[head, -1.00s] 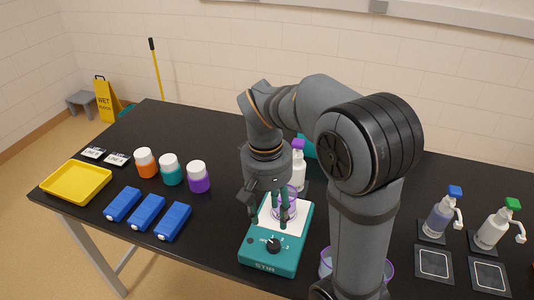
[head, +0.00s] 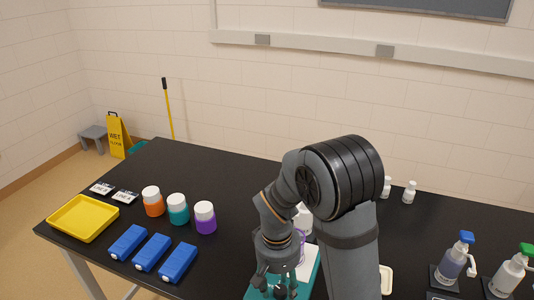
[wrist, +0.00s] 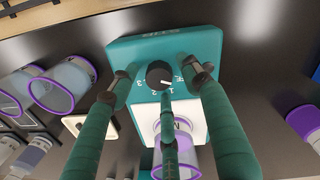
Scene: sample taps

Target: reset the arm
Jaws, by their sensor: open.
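My gripper (head: 272,287) is low over the front part of the teal stirrer (wrist: 125,57) with the white top plate. In the wrist view its green fingers (wrist: 159,78) are spread apart around the black knob (wrist: 160,74), with nothing held between them. I cannot tell whether a fingertip touches the knob. A clear beaker with a purple rim (wrist: 178,158) is on the white plate, partly hidden behind the middle finger. In the head view the front of the stirrer is cut off by the picture's lower edge.
Purple-rimmed clear beakers (wrist: 76,83) are beside the stirrer. In the head view, orange (head: 153,202), teal (head: 178,209) and purple (head: 205,218) jars, blue blocks (head: 152,253) and a yellow tray (head: 83,219) stand left. Pump bottles (head: 457,256) stand right.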

